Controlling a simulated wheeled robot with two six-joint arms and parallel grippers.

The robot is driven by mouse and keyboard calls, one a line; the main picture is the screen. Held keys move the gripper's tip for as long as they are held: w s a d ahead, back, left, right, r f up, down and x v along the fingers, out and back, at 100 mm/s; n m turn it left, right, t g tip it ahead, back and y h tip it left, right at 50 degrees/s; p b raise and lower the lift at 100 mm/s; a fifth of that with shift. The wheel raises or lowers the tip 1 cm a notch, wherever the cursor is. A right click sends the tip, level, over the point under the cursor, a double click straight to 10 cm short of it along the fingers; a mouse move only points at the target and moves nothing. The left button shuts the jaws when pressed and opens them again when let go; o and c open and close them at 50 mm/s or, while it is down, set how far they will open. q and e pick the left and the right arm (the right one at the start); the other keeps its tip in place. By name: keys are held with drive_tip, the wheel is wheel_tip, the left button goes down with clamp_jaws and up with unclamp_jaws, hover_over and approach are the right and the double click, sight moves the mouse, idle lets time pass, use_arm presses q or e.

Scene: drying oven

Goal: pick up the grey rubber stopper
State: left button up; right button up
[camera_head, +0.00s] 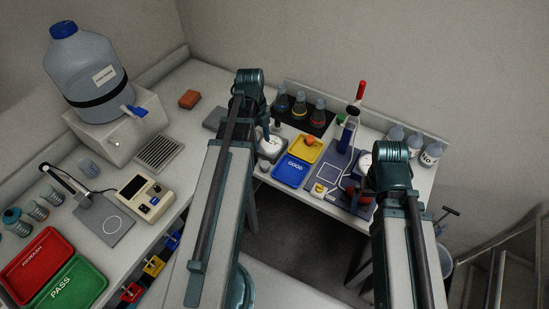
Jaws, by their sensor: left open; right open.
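I cannot make out the grey rubber stopper for certain. A small grey piece (264,166) on the far bench, left of the blue tray, may be it, but it is too small to tell. My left gripper (270,146) is over the far bench near that piece, partly behind my own arm; its fingers are hard to make out and I see nothing held. My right gripper (364,166) is over the right part of the far bench, beside the blue-filled cylinder, partly hidden by my arm; I see nothing held there.
The blue tray (290,171) and yellow tray (308,151) lie mid-bench. Several flasks (300,106) stand behind; a blue-filled cylinder (346,138) with a red-topped tool rises at right. White bottles (413,144) stand far right. The left bench holds red (37,263) and green trays (66,287).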

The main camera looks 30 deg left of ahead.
sight(265, 164)
use_arm(q)
drive_tip(key=f+b, duration=0.5)
drive_tip(key=d+f+b, duration=0.1)
drive_tip(key=f+b, duration=0.2)
drive_tip(key=shift+s+f+b, duration=0.2)
drive_tip(key=shift+f+b, duration=0.1)
drive_tip(key=shift+b, duration=0.05)
wheel_tip(265, 164, down, 5)
drive_tip(key=b, duration=0.5)
drive_tip(key=shift+d+f, duration=0.15)
drive_tip(key=shift+f, duration=0.05)
drive_tip(key=shift+r, duration=0.15)
drive_tip(key=shift+c, duration=0.4)
clamp_jaws()
drive_tip(key=shift+r, duration=0.1)
